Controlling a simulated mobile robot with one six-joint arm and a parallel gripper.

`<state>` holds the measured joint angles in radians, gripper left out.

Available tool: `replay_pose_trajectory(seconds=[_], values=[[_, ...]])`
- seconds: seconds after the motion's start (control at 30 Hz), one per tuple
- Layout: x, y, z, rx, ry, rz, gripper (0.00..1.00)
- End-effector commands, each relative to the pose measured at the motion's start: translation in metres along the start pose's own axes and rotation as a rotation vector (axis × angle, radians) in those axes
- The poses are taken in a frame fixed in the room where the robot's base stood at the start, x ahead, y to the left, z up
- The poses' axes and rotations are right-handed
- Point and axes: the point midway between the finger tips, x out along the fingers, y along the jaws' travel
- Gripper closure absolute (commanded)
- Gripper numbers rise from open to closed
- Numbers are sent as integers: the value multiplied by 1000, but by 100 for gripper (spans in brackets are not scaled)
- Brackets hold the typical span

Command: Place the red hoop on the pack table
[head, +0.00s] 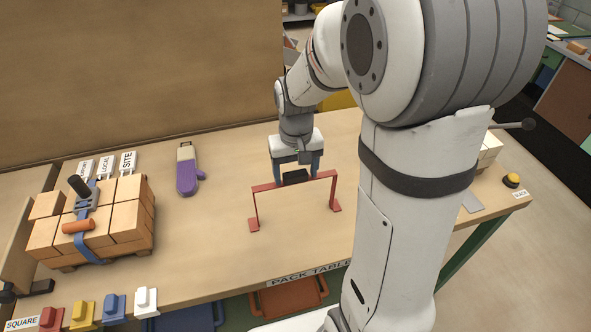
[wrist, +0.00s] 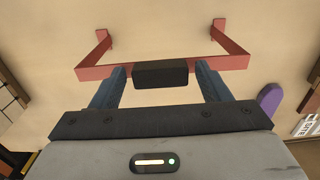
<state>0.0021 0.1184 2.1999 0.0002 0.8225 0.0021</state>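The red hoop (head: 293,184) stands upright like an arch on the pack table (head: 215,250), its two feet appearing to rest on the tabletop. In the wrist view the hoop (wrist: 225,62) shows its long bar near my fingertips and its legs running away. My gripper (head: 296,172) is at the hoop's top bar, pointing down. Its blue-grey fingers are spread wide. A black block (wrist: 160,73) lies between them at the middle of the bar, with a small gap on each side. I cannot tell whether the block belongs to the hoop.
A strapped stack of tan bricks (head: 128,220) is at the left, with a purple mitten-shaped item (head: 187,175) beside it. Coloured blocks (head: 115,305) line the front left edge. The tabletop around the hoop is clear.

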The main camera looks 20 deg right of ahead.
Motion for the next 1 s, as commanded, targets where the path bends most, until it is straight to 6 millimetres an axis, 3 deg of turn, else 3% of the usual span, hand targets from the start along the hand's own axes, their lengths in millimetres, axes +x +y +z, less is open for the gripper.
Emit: replay_pose_trajectory(seconds=[0.27, 0.43, 0.8, 1.0], values=[[0, 0, 0, -1, 0, 0, 24], [-11, 0, -1, -1, 4, 0, 24], [-87, -1, -1, -2, 6, 0, 24], [-115, -1, -1, -2, 3, 0, 24]])
